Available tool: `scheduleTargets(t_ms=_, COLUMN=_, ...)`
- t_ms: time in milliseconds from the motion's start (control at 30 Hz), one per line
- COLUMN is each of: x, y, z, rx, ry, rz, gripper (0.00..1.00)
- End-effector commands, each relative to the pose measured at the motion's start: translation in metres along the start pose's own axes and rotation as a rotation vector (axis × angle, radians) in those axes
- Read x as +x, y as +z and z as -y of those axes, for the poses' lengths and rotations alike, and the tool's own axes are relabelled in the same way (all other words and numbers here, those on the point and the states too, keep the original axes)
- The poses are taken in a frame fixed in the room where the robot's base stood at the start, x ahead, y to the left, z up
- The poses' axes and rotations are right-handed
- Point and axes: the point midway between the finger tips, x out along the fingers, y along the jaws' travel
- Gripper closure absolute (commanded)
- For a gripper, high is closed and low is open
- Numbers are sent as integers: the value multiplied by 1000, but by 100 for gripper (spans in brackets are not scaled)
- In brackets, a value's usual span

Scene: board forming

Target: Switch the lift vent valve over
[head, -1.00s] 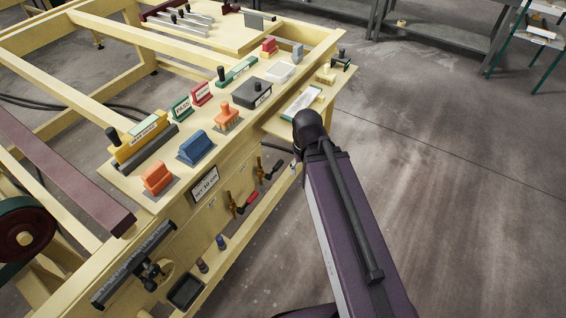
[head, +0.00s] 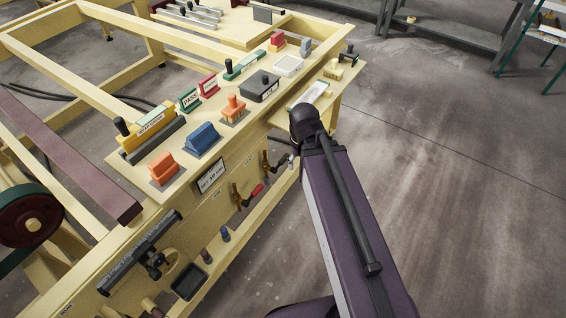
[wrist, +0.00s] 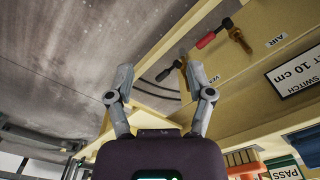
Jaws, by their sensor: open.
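The vent valve is a brass valve with a dark handle (head: 280,161) on the front side panel of the yellow frame, right of the air valve with a red handle (head: 255,191). In the wrist view, which looks upside down, the vent valve (wrist: 183,57) is just beyond my right finger, beside a partly covered label starting "VE". The air valve (wrist: 236,32) stands to its right with an "AIR" label. My gripper (wrist: 160,80) is open and empty, fingers spread, apart from both valves. In the head view my arm hides most of it.
The board above the panel (head: 131,168) carries several colored blocks, an orange one (head: 163,167) and a blue one (head: 202,137) among them.

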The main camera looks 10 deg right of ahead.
Motion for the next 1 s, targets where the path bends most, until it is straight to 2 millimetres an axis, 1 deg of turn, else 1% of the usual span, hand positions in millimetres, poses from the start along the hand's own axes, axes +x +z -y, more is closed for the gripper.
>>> scheduleTargets(t_ms=33, x=0, y=0, z=0, rx=1, ry=0, rz=0, gripper=52)
scheduleTargets(t_ms=67, x=1, y=0, z=0, rx=2, ry=-1, rz=0, gripper=60)
scheduleTargets(t_ms=100, x=2, y=-1, z=0, rx=6, ry=-2, rz=-1, gripper=72)
scheduleTargets(t_ms=200, x=8, y=-3, z=0, rx=27, ry=-12, rz=-5, gripper=100)
scheduleTargets(t_ms=367, x=26, y=-11, z=0, rx=109, ry=-44, rz=-17, gripper=100)
scheduleTargets(t_ms=467, x=42, y=-18, z=0, rx=190, ry=-77, rz=-26, gripper=100)
scheduleTargets(t_ms=700, x=84, y=-41, z=-3, rx=440, ry=-182, rz=-46, gripper=100)
scheduleTargets(t_ms=1000, x=132, y=-70, z=-8, rx=756, ry=-324, rz=-44, gripper=100)
